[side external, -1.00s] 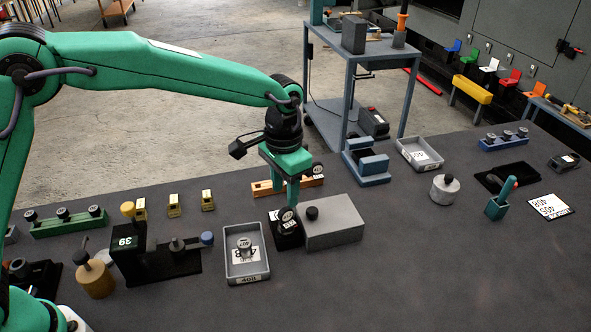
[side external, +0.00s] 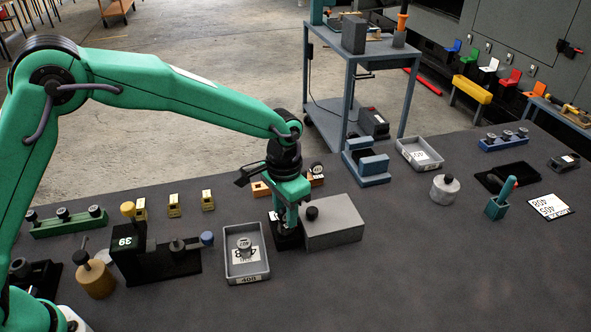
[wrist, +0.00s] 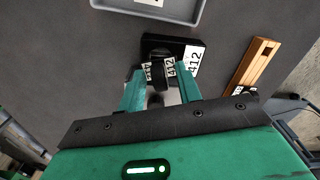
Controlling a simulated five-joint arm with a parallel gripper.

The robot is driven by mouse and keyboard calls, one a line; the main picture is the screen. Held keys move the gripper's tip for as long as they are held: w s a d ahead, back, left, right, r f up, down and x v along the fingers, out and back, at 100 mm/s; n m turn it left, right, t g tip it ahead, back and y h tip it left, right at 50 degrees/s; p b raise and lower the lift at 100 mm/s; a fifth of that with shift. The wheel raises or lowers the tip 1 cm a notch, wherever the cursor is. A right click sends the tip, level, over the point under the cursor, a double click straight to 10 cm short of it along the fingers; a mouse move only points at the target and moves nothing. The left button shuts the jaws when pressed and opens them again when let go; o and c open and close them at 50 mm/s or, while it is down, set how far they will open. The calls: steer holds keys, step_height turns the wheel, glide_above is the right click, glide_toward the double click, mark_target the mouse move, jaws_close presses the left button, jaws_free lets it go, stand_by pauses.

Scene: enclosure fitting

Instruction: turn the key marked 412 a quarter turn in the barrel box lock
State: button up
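The barrel box lock is a low black block (side external: 290,241), directly left of a grey box in the side view. In the wrist view it is a black block (wrist: 160,42) with a white 412 label (wrist: 193,60) on its right. My gripper (side external: 287,220) points down over this block. In the wrist view its green fingers (wrist: 158,75) stand apart, on both sides of a dark round part. Small white tags show at the fingertips; the right one (wrist: 170,68) seems to read 412. The fingers largely hide the key, so its angle and whether they grip it are unclear.
The grey box (side external: 335,222) with a black knob stands close on the right. A grey tray (side external: 265,270) is to the left. An orange-brown rack (wrist: 258,60) lies behind the lock. The black stand marked 39 (side external: 125,262) is further left. The front right of the table is clear.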

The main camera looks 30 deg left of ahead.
jaws_close()
